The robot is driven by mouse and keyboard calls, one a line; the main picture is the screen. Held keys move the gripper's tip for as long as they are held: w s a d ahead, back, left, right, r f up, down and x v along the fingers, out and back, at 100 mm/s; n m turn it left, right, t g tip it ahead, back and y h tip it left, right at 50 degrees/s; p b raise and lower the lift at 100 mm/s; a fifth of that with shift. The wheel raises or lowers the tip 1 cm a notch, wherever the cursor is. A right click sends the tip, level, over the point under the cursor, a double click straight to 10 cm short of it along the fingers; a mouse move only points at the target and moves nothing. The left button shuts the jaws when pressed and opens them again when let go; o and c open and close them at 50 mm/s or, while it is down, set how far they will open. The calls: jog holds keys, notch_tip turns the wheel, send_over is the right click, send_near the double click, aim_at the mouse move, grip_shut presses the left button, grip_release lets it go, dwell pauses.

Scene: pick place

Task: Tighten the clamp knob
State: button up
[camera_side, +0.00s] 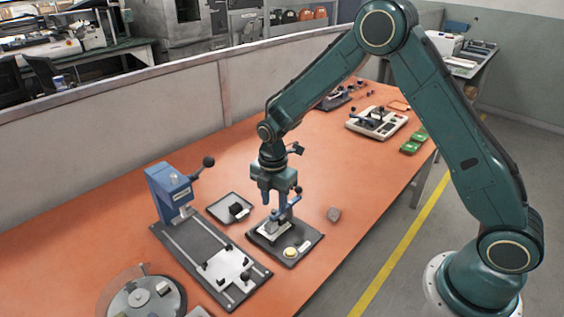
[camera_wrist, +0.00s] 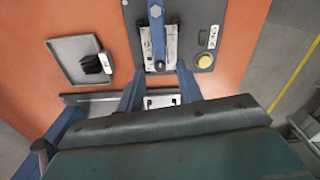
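A small blue clamp fixture (camera_side: 283,208) stands on a dark base plate (camera_side: 268,246) in the side view, with a round dark knob (camera_side: 298,190) at its upper end. In the wrist view the fixture's blue arm (camera_wrist: 157,35) runs down over a metal block, with a rounded grey knob (camera_wrist: 155,11) near the top and a small dark end piece (camera_wrist: 159,65). My gripper (camera_side: 276,200) is over the fixture, pointing down. In the wrist view my gripper (camera_wrist: 160,75) has its two blue fingers apart, with no finger clearly touching the knob. Actual contact is hard to tell.
A yellow button (camera_side: 290,252) is on the base plate. A grey tray (camera_side: 217,210) with a black block lies to the left. A blue press (camera_side: 168,192) with a lever stands farther left. A grey stone-like lump (camera_side: 334,214) lies right.

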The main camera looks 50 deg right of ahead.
jog(key=shift+f, duration=0.95)
